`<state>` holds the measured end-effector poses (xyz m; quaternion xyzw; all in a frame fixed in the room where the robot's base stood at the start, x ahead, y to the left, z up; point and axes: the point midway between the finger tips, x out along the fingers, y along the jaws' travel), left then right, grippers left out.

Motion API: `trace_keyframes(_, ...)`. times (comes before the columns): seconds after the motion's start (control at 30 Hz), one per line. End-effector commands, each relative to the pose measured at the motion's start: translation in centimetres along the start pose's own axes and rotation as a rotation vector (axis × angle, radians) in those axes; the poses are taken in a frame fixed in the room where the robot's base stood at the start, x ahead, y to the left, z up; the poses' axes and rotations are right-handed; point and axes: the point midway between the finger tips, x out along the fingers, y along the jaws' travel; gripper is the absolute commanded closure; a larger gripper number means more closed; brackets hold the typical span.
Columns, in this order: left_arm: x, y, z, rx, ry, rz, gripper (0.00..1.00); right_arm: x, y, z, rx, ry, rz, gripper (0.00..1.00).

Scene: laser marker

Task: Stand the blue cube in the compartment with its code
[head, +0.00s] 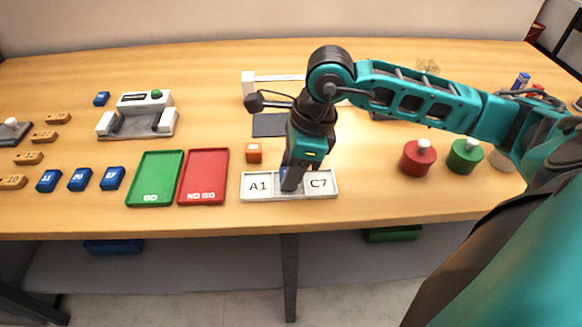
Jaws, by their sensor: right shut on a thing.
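The white tray (262,197) lies near the table's front edge. Its left compartment is marked A1 and its right one C7; my gripper hides the middle compartment and any code on it. My right gripper (290,183) points down over the middle of the tray, shut on the blue cube (283,173). Only a sliver of the cube shows beside the dark fingers, so its code is not readable. I cannot tell whether the cube touches the tray floor. My left gripper is not in view.
Red (418,158) and green (465,156) round pieces stand at the right.

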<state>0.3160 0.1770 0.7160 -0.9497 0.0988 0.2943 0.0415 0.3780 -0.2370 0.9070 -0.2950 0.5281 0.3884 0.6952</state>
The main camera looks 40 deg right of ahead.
Motion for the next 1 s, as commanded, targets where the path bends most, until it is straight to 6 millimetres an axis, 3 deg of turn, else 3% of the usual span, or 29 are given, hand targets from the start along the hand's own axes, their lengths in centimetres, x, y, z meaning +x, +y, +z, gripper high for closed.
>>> trace_keyframes(0.47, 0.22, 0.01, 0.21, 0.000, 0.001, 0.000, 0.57, 0.09, 0.01, -0.04, 0.000, 0.000, 0.000, 1.00)
trace_keyframes(0.5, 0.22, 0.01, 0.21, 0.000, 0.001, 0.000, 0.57, 0.09, 0.01, -0.04, 0.000, 0.000, 0.000, 0.66)
trace_keyframes(0.8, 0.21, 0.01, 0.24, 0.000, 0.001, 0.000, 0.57, 0.10, 0.00, -0.04, 0.000, 0.000, 0.000, 0.37)
trace_keyframes(1.0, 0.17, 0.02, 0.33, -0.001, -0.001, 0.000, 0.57, 0.11, 0.00, -0.05, 0.000, 0.000, 0.000, 0.37)
